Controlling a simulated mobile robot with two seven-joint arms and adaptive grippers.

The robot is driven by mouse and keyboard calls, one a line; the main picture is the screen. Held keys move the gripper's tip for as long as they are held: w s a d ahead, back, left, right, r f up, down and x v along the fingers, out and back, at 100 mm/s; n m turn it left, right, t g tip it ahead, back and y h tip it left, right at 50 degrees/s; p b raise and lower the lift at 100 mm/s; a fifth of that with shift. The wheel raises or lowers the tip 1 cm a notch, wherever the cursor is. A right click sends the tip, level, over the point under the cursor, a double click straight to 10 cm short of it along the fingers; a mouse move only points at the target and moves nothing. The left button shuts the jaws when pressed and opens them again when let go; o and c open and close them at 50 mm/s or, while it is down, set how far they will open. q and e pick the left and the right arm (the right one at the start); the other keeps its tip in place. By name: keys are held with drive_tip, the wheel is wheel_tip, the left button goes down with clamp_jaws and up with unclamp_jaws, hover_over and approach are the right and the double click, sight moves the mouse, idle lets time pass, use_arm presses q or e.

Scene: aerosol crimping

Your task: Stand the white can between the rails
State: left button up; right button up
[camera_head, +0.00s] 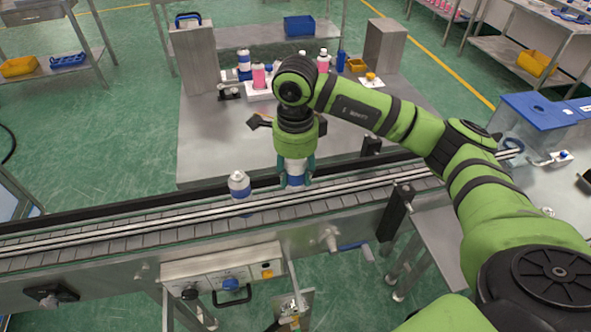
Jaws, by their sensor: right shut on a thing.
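My right gripper (296,180) points down over the conveyor and is shut on a white can with a blue band (294,168). The fingers cover its sides, and the arm hides its top. The can looks upright at the rails (130,226); I cannot tell whether its base touches the belt. A second white and blue can (239,184) stands upright on the conveyor to the left of the gripper, apart from it. My left gripper is not in view.
Behind the conveyor (90,245), a steel table (215,145) carries pink bottles (259,76), another white and blue can (244,66) and steel blocks. A control box (225,275) hangs at the conveyor's front. A blue-lidded container (540,108) stands at right.

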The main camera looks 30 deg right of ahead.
drive_tip(key=shift+f+b, duration=0.25)
drive_tip(key=shift+b, duration=0.2)
idle(0.3)
drive_tip(key=o, duration=1.2)
wheel_tip(320, 180, up, 12)
